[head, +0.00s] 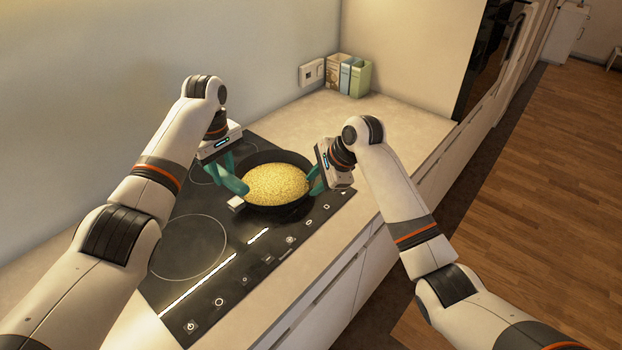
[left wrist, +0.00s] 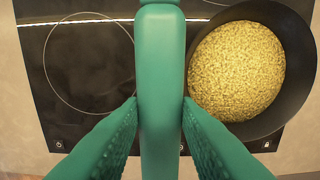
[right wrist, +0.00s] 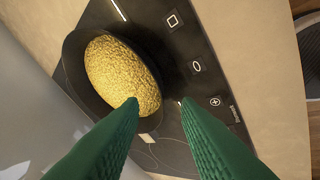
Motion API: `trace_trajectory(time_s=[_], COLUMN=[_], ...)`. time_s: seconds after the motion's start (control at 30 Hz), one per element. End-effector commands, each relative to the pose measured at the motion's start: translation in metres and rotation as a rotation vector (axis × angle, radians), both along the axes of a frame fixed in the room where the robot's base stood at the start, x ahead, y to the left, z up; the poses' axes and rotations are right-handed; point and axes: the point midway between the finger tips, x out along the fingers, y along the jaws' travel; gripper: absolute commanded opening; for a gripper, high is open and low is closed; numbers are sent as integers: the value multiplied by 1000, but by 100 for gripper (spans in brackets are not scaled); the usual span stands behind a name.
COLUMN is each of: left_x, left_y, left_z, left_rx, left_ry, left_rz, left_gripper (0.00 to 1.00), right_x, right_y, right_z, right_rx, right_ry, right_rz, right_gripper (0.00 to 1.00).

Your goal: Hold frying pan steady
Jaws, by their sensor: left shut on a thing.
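A dark frying pan (head: 262,210) filled with yellow grainy food (head: 276,184) sits on the black cooktop (head: 215,260). It also shows at the right in the left wrist view (left wrist: 301,75) and in the right wrist view (right wrist: 78,78). My left gripper (head: 232,178) is at the pan's left side, its green fingers shut on a thick teal handle (left wrist: 162,60). I cannot see where this handle joins the pan. My right gripper (head: 316,182) is at the pan's right rim. Its fingers (right wrist: 158,101) are apart with nothing seen between them.
Several small boxes (head: 348,76) stand at the back of the counter (head: 305,125) near a wall socket (head: 311,72). A printed cooking ring (head: 188,247) left of the pan is bare. Drawer fronts (head: 345,285) run below the counter, with open wooden floor (head: 510,180) to the right.

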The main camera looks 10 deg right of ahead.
Motion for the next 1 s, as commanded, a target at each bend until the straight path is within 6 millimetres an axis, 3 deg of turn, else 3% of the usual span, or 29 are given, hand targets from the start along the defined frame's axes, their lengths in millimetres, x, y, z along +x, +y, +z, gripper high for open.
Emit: trace_trajectory(time_s=[0.2, 0.7, 1.0], left_x=[0, 0, 0], left_y=[0, 0, 0], left_z=[0, 0, 0], left_rx=[-1, -1, -1], left_ry=[-1, -1, -1], left_rz=[-1, 0, 0], left_gripper=[3, 3, 3], right_x=[0, 26, 33], right_y=[17, 52, 61], right_z=[2, -75, -94], right_rx=[6, 4, 5], right_ry=[22, 24, 21], right_rz=[-6, -6, -6], right_gripper=[30, 30, 30])
